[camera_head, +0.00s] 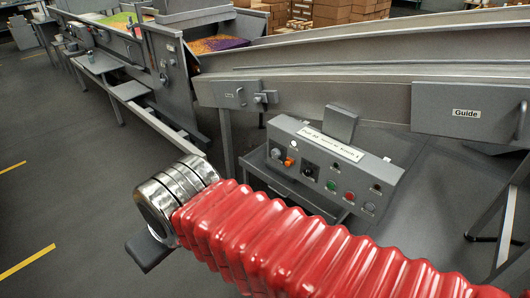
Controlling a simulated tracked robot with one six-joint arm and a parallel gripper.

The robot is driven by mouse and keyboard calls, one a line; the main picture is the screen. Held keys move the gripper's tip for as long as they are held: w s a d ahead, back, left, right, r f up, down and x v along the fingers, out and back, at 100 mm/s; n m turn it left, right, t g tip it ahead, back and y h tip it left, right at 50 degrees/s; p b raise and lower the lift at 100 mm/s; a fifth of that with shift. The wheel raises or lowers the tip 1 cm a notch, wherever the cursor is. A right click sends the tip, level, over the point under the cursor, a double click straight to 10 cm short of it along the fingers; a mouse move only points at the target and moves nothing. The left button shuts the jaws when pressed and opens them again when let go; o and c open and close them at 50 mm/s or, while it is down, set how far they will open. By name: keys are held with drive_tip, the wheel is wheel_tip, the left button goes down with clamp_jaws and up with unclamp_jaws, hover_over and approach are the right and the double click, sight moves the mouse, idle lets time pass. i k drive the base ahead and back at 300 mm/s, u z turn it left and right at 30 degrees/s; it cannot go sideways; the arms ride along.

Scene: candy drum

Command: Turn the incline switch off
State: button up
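A grey control box (335,170) stands on a low stand right of centre, with a white label (330,144) whose print is too small to read surely. On its sloped face are an orange knob (288,161), a grey knob (276,153), a black-plated switch (309,171), a green button (331,185) and a red button (349,196). I cannot tell which control is the incline switch, or its position. My gripper (150,251) shows only as a dark grey piece below the metal end of my red-sleeved arm, left of the box and apart from it. Its fingertips are hidden.
A long grey conveyor frame with a panel marked "Guide" (466,112) runs behind the box. A latch (264,97) sits on the frame. Bins of coloured candy (215,44) and cardboard boxes stand farther back. The floor (70,170) at left is clear, with yellow lines.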

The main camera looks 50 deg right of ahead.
sight(276, 153)
drive_tip(key=z, duration=0.2)
drive_tip(key=i, duration=1.35)
drive_tip(key=z, duration=0.25)
